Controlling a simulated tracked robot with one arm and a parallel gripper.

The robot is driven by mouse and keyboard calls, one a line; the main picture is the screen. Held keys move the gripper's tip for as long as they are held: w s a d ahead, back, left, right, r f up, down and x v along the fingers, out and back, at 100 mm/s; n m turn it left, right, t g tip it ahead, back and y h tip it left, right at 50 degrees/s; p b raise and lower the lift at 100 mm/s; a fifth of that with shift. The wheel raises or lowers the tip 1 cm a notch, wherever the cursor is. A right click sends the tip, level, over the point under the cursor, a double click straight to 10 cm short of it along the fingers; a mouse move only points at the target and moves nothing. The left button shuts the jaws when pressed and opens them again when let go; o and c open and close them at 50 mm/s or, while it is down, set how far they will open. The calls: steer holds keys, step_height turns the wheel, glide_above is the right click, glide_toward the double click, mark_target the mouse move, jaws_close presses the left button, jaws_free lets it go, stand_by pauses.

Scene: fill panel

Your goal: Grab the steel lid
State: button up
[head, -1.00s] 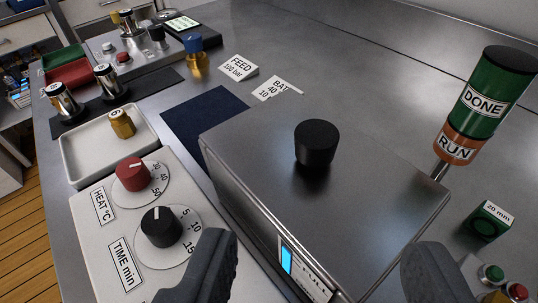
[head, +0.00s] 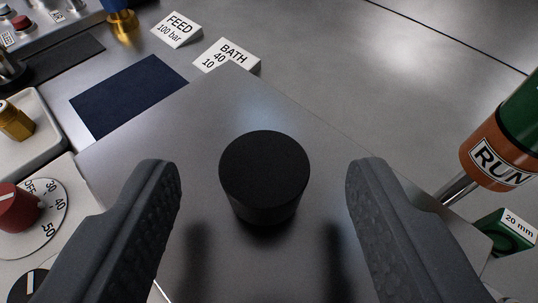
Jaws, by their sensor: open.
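The steel lid (head: 170,150) is a flat brushed-metal plate covering the box in the middle of the head view. A black round knob (head: 264,172) stands upright on it. My gripper (head: 262,172) is open, with one dark grey finger to the left of the knob and one to the right. Both fingers appear clear of the knob, with a gap on each side. Their dark shadows or reflections show on the lid below. The near part of the lid is partly hidden by the fingers.
At left are a red dial (head: 16,208) and a white tray (head: 40,118) with a brass piece (head: 14,121). A navy mat (head: 125,92) and label cards (head: 178,28) lie behind. At right stand the RUN tower (head: 498,150) and a green box (head: 508,232).

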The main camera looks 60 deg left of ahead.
mark_target(266, 171)
steer(key=shift+x, duration=1.6)
steer(key=c, duration=1.1)
steer(key=shift+r, duration=0.15)
steer(key=shift+c, duration=0.2)
